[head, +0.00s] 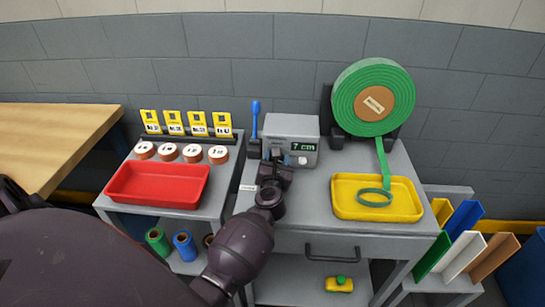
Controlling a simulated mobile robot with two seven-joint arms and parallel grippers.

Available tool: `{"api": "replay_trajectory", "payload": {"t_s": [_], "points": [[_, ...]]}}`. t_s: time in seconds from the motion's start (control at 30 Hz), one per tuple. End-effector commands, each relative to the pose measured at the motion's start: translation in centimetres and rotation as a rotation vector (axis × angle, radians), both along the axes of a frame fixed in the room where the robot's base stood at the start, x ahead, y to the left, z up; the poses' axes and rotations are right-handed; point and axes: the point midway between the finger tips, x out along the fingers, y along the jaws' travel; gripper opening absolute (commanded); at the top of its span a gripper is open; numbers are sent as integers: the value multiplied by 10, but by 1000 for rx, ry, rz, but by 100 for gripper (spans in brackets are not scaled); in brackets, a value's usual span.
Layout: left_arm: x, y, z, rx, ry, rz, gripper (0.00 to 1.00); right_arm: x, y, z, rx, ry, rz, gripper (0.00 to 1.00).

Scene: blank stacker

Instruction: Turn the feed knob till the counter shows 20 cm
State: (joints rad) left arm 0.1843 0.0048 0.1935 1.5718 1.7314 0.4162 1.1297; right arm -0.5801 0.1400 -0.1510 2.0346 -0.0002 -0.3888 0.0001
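The grey feeder box (291,127) stands at the back of the grey bench. Its counter (303,147) reads 7 cm in green. My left gripper (276,156) is at the lower left of the box's front face. It hides that part of the face, so I cannot see whether a knob is between its fingers or whether they are shut. A small white round part (302,161) shows on the front, right of the gripper. The green tape roll (345,100) stands to the right, and its strip hangs into the yellow tray (347,210), ending in a loop (374,198). My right gripper is out of view.
A blue-handled lever (255,118) stands just left of the box. On the left cart are a red tray (157,203), several labelled round pieces (168,152) and yellow cards (173,123). Coloured boards (462,219) stand at the right. The bench is clear between gripper and yellow tray.

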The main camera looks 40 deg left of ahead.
Motion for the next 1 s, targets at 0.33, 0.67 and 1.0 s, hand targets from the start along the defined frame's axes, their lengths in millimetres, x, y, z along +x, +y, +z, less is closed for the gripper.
{"api": "replay_trajectory", "payload": {"t_s": [0.33,0.67,1.0], "points": [[0,0,4,279,171,-1,26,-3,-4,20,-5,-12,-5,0],[0,0,3,545,336,0,26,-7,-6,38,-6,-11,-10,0],[0,0,2,821,504,-1,26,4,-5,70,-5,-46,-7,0]]}}
